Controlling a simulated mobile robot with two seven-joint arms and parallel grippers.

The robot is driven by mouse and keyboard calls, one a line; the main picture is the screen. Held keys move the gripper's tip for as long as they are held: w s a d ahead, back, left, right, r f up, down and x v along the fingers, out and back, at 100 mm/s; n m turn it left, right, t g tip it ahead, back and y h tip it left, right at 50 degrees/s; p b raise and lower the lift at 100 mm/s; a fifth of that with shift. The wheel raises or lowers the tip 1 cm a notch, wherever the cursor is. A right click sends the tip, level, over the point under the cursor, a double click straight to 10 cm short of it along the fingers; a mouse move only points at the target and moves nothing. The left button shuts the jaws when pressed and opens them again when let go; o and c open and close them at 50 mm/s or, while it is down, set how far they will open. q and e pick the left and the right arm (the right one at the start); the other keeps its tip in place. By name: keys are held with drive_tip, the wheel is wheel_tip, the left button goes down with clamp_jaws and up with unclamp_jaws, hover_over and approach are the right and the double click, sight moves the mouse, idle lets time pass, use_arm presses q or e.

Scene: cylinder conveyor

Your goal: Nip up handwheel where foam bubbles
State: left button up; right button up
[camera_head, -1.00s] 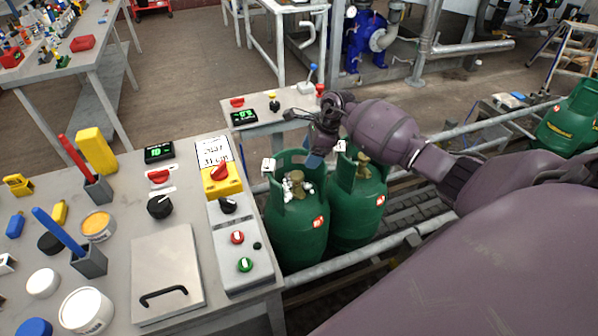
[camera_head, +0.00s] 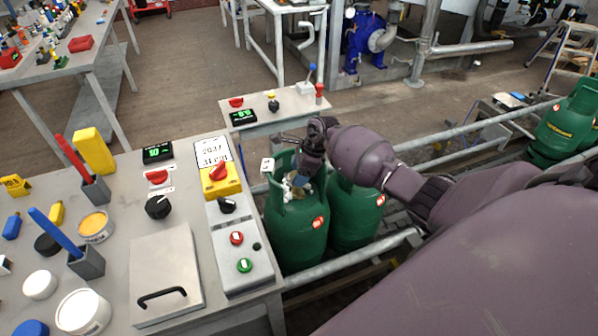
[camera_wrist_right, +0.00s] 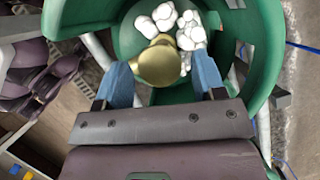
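The near left green cylinder (camera_head: 296,232) stands on the conveyor with white foam bubbles (camera_head: 287,187) inside its collar. The right wrist view shows this foam (camera_wrist_right: 190,32) piled around and behind a brass handwheel (camera_wrist_right: 158,66). My right gripper (camera_head: 303,178) is over this cylinder's collar opening. In the wrist view its blue fingers are open, one on each side of the handwheel, with gaps visible. A second green cylinder (camera_head: 352,222) stands close on the right; my arm hides its valve. My left gripper is not in view.
A grey workbench (camera_head: 120,205) with switches, tubs and a control box (camera_head: 240,245) is at left. Conveyor rails (camera_head: 350,258) run beside the cylinders. The green collar (camera_wrist_right: 262,50) surrounds the right gripper's work space. Another green cylinder (camera_head: 562,128) stands far right.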

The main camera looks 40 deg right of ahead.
drive_tip(key=c, duration=0.7)
drive_tip(key=shift+m, duration=0.4)
drive_tip(key=shift+s+r+m+t+h+p, duration=0.15)
drive_tip(key=shift+m+t+h+p, duration=0.2)
drive_tip(key=shift+m, duration=0.35)
drive_tip(key=m+p, duration=0.1)
drive_tip(key=m, duration=0.1)
drive_tip(key=shift+a+m+t+h+p, duration=0.1)
drive_tip(key=shift+m+t+h+p, duration=0.2)
drive_tip(key=shift+t+h+p, duration=0.1)
drive_tip(key=shift+m, duration=0.4)
drive_tip(key=shift+f, duration=0.2)
